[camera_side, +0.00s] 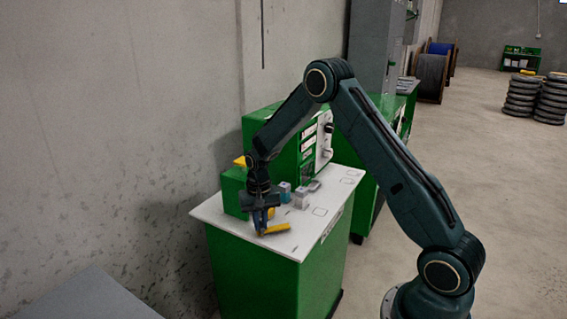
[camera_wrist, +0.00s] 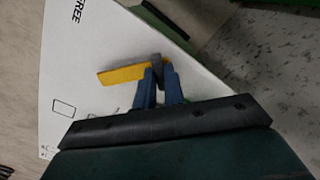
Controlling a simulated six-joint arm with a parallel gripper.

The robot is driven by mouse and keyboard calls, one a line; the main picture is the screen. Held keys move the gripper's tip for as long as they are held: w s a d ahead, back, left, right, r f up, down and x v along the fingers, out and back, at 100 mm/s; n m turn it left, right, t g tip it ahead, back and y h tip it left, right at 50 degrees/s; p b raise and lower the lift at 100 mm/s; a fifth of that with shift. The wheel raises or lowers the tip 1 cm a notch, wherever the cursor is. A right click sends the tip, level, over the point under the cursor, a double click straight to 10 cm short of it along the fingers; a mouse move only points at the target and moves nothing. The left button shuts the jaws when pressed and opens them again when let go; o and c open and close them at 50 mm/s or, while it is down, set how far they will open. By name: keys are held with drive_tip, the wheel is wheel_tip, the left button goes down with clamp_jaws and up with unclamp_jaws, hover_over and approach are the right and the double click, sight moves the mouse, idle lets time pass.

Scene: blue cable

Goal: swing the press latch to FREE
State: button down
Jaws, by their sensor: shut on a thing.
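The press latch is a yellow lever (camera_side: 276,229) low over the white top of a green cabinet. In the wrist view the yellow lever (camera_wrist: 122,75) lies across the white plate, with a dark grey piece (camera_wrist: 156,62) standing at it. My gripper (camera_side: 261,226) is down at the lever. Its blue fingers (camera_wrist: 159,75) are shut on the grey piece, which is partly hidden between them. The printed word FREE (camera_wrist: 78,12) is at the upper left of the wrist view, beyond the lever's yellow end.
The white top (camera_side: 225,216) carries small grey and teal blocks (camera_side: 300,198) right of my gripper. A green machine (camera_side: 270,130) stands close behind, near the concrete wall. A small outlined rectangle (camera_wrist: 64,108) is marked on the white plate.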

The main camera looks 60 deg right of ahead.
drive_tip(key=m, duration=0.4)
drive_tip(key=shift+m, duration=0.3)
drive_tip(key=m, duration=0.5)
idle(0.3)
drive_tip(key=c, duration=1.5)
unclamp_jaws()
drive_tip(key=shift+r, duration=0.1)
wheel_tip(320, 180, up, 14)
drive_tip(key=shift+f, duration=0.15)
